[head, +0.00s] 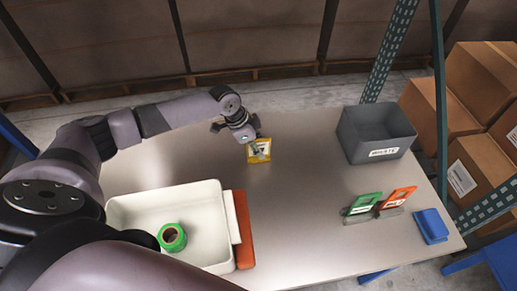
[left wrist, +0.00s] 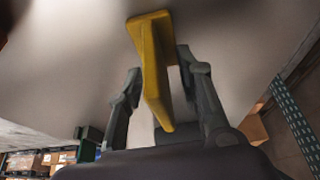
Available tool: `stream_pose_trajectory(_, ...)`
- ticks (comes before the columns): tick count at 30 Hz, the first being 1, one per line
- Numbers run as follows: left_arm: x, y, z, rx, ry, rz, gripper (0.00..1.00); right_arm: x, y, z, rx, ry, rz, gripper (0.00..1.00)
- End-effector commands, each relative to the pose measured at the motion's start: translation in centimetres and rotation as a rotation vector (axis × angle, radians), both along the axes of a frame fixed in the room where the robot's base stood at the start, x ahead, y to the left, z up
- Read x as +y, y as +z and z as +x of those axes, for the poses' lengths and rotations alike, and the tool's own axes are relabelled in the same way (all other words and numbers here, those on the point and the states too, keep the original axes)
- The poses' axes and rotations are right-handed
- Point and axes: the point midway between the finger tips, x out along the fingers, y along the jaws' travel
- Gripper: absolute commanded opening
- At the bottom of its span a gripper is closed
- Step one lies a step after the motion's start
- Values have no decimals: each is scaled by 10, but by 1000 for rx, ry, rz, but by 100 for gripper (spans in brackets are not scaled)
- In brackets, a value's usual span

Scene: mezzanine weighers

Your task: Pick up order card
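A yellow card (head: 265,145) with a white label stands on the metal table, toward its back edge. My left gripper (head: 257,148) is at the card, reaching down from behind it. In the left wrist view the yellow card (left wrist: 151,62), seen edge-on with a wider foot, lies between the two fingers of the left gripper (left wrist: 160,68). The fingers are apart, with narrow gaps seen beside the card, so I see no firm grip. A green card (head: 364,203) and an orange card (head: 399,198) stand in holders at the right. My right gripper is not in view.
A white tray (head: 120,212) with a green tape roll (head: 172,238) is at the front left, beside an orange-red flat piece (head: 243,228). A grey labelled bin (head: 377,133) stands at the back right. A blue block (head: 431,226) is at the right edge. The table's middle is clear.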

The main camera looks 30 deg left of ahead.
Motion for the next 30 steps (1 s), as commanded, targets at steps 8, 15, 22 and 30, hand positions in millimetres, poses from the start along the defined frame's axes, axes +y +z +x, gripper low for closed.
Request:
stream_pose_trajectory(8, -1, -5, 1, 0, -1, 2, 33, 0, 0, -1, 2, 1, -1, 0)
stream_pose_trajectory(15, -1, -4, 1, 0, 0, 1, 18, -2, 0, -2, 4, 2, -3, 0)
stream_pose_trajectory(22, -1, -4, 1, 0, 0, 1, 3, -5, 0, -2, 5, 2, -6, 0)
stream_pose_trajectory(30, -1, -4, 1, 0, 0, 1, 0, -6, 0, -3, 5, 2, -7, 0)
